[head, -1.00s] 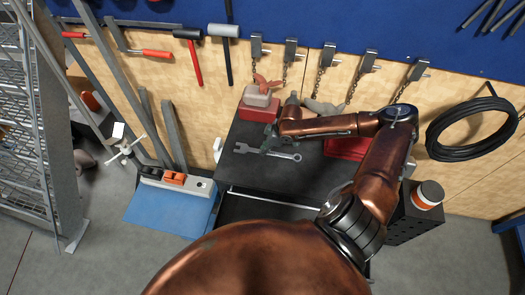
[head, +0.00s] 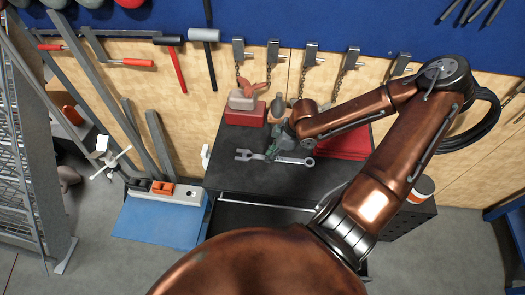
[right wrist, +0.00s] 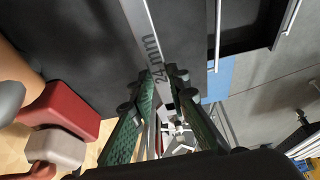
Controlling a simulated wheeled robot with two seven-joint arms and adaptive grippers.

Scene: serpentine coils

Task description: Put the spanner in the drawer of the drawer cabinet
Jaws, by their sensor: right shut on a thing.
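The grey spanner (head: 296,160) lies across the dark top of the drawer cabinet (head: 228,180), its open end to the left and its ring end to the right. My right gripper (head: 272,153) reaches down onto its shaft and is shut on it. In the right wrist view the spanner (right wrist: 150,40), marked "24 mm", runs between the green fingers (right wrist: 165,105). I cannot tell whether it touches the top. A drawer (head: 250,217) stands pulled out at the cabinet's front, dark inside; it also shows in the right wrist view (right wrist: 245,22). My left gripper is out of view.
A red block with a pale part on it (head: 244,112) stands at the top's back left. A red case (head: 345,143) lies at the right, behind my forearm. Tools hang on the wall behind.

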